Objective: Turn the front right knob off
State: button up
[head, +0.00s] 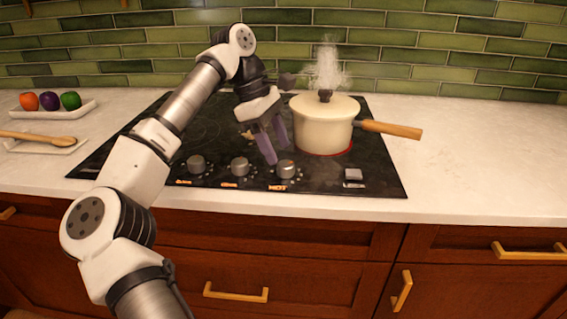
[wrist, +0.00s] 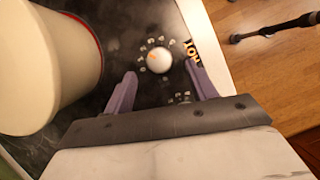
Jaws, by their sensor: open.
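The rightmost round knob (head: 286,169) on the cooktop's front edge has a lit "HOT" label below it. In the wrist view the knob (wrist: 159,60) is a pale disc with an orange mark, ringed by small symbols, beside the "HOT" label (wrist: 191,52). My gripper (head: 278,154) is open and empty, pointing down just above and behind this knob. In the wrist view its purple fingers (wrist: 160,69) lie on either side of the knob, which shows just past their tips. I cannot tell whether they touch it.
A steaming cream pot (head: 324,130) with a wooden handle (head: 392,129) stands on a red-glowing burner, close to the right of my gripper. Two more knobs (head: 240,167) (head: 196,164) sit to the left, and a small square control (head: 353,175) to the right. The right counter is clear.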

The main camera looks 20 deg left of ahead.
aim_at(284, 164)
jog(key=shift+x, duration=2.2)
jog(key=shift+d+r, duration=0.1)
jog(key=shift+c, duration=0.4)
jog(key=c, duration=0.9)
jog(key=shift+n, duration=0.3)
jog(key=n+t+b, duration=0.1)
jog(key=n, duration=0.1)
jog(key=n+t+b, duration=0.1)
jog(key=n+b, duration=0.1)
jog(key=n, duration=0.1)
jog(key=shift+s+y, duration=0.15)
jog(key=shift+y, duration=0.15)
jog(key=n+t+b, duration=0.1)
jog(key=n, duration=0.2)
jog(key=n+y+b, duration=0.1)
jog(key=n, duration=0.2)
jog(key=shift+s+d+t+y+b, duration=0.1)
jog(key=shift+t+y+b, duration=0.2)
jog(key=shift+t+b, duration=0.1)
jog(key=shift+n, duration=0.3)
